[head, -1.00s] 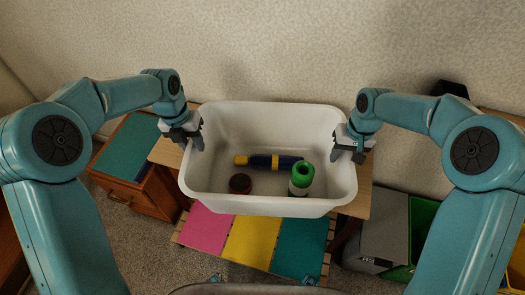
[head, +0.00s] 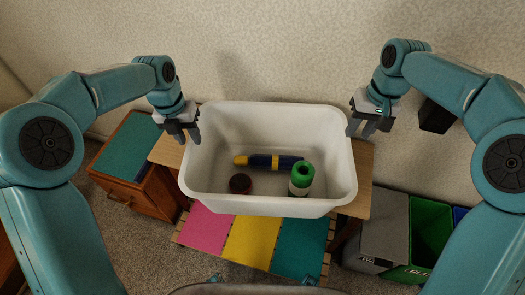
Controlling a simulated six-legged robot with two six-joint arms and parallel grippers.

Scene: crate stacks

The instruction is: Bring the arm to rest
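A white crate (head: 268,207) stands upright on a small wooden table. My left gripper (head: 184,136) is at the crate's left side, by the top rim. Its two fingers look apart, with nothing seen between them; I cannot tell if it touches the rim. My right gripper (head: 361,131) is open and empty at the right rim, with its fingers pointing down. Inside the crate lie a dark blue and yellow cylinder (head: 268,162), a dark red round item (head: 240,184) and a white bottle with a green top (head: 301,178).
The wooden table (head: 362,180) shows beside the crate. A brown cabinet with a teal top (head: 130,142) stands left. A pink, yellow and teal slatted bench (head: 252,237) is in front. Grey (head: 380,228) and green (head: 431,228) bins stand right. The wall is close behind.

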